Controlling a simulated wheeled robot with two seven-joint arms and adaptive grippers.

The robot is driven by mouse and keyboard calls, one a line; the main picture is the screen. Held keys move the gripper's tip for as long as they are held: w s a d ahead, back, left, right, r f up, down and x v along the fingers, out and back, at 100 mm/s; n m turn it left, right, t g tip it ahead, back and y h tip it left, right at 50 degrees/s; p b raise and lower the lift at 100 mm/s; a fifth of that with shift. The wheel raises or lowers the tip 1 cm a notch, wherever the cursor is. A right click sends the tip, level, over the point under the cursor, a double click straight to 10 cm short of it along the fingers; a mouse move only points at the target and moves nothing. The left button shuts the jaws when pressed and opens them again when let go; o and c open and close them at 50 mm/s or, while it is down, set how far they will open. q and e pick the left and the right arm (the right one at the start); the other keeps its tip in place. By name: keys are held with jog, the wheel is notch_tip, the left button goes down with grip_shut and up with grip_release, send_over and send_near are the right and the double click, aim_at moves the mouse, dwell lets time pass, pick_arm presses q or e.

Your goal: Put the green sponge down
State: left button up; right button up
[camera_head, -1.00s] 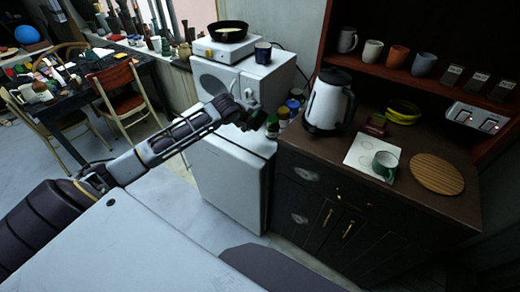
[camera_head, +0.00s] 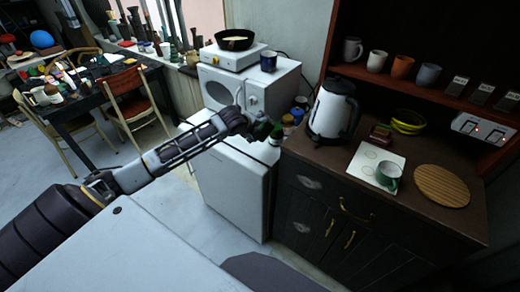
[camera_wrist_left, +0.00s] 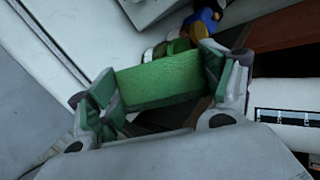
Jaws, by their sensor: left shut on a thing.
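In the left wrist view, the green sponge (camera_wrist_left: 158,82) is a flat-faced block between the two fingers of my left gripper (camera_wrist_left: 160,88). The fingers press on its two ends, so the gripper is shut on it. In the head view my left gripper (camera_head: 262,129) is above the right part of the low white fridge (camera_head: 232,178), near the jars by the dark counter. My right gripper is not in view.
A kettle (camera_head: 331,110) stands at the left end of the counter (camera_head: 330,160). A white board (camera_head: 372,163) with a green cup (camera_head: 389,172) and a round wooden board (camera_head: 441,186) lie farther right. A white microwave (camera_head: 252,85) stands behind the fridge. The fridge's front top is clear.

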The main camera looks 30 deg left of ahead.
pick_arm(q)
jog(key=shift+f, duration=4.55)
jog(key=o, duration=0.8)
jog(key=shift+f, duration=0.1)
jog(key=shift+c, duration=0.2)
jog(key=v, duration=1.2)
